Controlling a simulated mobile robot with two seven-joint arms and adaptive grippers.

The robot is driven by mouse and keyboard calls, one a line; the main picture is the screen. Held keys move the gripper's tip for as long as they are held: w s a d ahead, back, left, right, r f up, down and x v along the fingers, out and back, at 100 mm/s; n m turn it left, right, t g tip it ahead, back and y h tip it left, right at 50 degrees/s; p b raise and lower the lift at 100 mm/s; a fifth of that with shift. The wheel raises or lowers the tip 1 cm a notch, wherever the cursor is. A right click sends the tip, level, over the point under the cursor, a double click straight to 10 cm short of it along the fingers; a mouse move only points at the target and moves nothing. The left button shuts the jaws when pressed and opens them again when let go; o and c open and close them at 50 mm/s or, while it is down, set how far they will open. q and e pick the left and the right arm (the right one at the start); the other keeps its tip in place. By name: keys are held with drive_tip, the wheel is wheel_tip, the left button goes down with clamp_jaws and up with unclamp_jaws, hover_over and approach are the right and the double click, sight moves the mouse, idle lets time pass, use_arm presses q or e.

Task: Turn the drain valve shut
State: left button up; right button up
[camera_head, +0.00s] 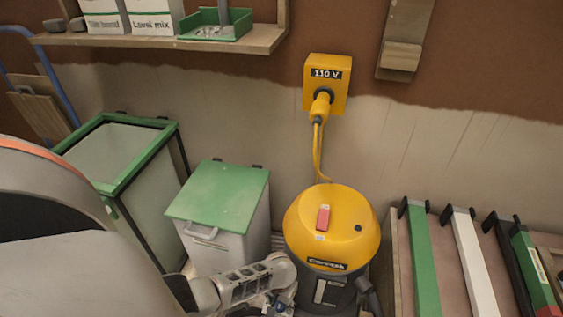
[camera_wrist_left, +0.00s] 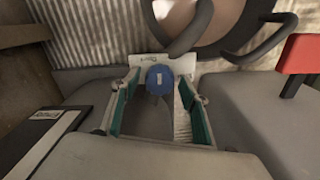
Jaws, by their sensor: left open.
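A round blue knob (camera_wrist_left: 160,79) with a small label sits in front of a white plate (camera_wrist_left: 143,63) with small lettering in the left wrist view. It looks like the drain valve. My left gripper (camera_wrist_left: 158,90) is open, its green-padded fingers on either side of the knob. I cannot tell whether they touch it. In the head view my left gripper (camera_head: 272,304) is low, beside the dark base of the yellow-topped vacuum (camera_head: 335,225). The valve is not clear there. My right gripper is not in view.
A red-ended black lever (camera_wrist_left: 299,60) is at the right of the wrist view, with a dark curved hose (camera_wrist_left: 190,35) above. A green-lidded bin (camera_head: 218,195) stands left of the vacuum; a rack with green and white bars (camera_head: 422,260) stands right. A yellow cable hangs from the 110 V box (camera_head: 341,90).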

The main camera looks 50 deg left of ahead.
use_arm(q)
drive_tip(key=c, duration=1.1)
